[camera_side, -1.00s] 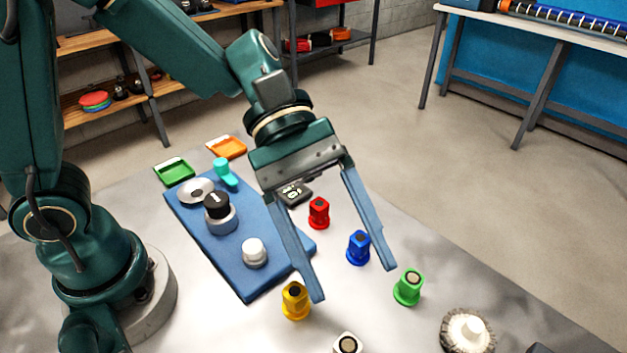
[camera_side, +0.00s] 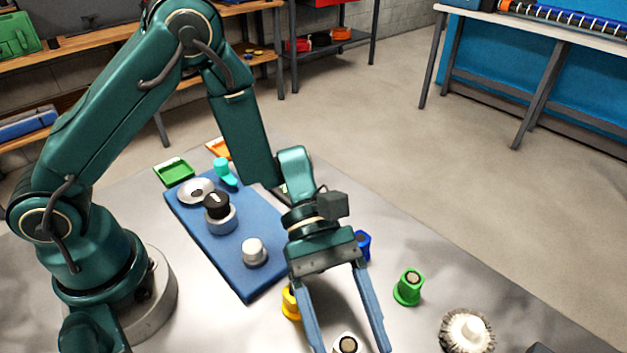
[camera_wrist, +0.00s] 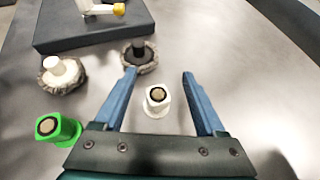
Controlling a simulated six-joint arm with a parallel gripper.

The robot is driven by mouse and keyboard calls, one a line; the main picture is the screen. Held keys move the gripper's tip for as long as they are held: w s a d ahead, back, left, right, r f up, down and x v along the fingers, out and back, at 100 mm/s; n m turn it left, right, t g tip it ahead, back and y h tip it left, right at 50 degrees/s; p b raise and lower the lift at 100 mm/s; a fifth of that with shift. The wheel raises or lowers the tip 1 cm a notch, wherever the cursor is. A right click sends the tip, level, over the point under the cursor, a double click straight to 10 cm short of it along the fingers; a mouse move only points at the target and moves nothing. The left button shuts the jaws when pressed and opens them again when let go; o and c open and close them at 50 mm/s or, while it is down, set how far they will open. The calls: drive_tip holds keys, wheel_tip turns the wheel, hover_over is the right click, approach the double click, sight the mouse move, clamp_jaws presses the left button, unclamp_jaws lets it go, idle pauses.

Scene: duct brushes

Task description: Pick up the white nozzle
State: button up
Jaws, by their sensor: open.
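The white nozzle (camera_side: 347,344) stands upright on the grey table at the bottom edge of the side view, partly cut off. In the wrist view the white nozzle (camera_wrist: 157,99) shows whole, with a dark round top and a wider base. My gripper (camera_side: 352,350) is open, pointing down, with its two long blue fingers on either side of the nozzle in the picture. In the wrist view my gripper (camera_wrist: 159,72) has the nozzle between its fingers, with gaps on both sides and nothing held. I cannot tell the fingertips' exact height above the table.
A green nozzle (camera_side: 408,287) stands right of my gripper. A yellow nozzle (camera_side: 290,303) and a blue nozzle (camera_side: 363,244) are partly hidden by it. A white-topped brush (camera_side: 467,331) is farther right; a dark-topped brush (camera_wrist: 139,56) stands near the fingertips. A blue mat (camera_side: 240,289) lies left.

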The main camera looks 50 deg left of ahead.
sight(346, 343)
wheel_tip(346, 343, down, 2)
drive_tip(key=shift+f, duration=0.25)
drive_tip(key=shift+x, duration=1.1)
drive_tip(key=shift+s+d+f, duration=0.1)
drive_tip(key=shift+d+f, duration=0.05)
drive_tip(key=shift+d, duration=0.2)
clamp_jaws()
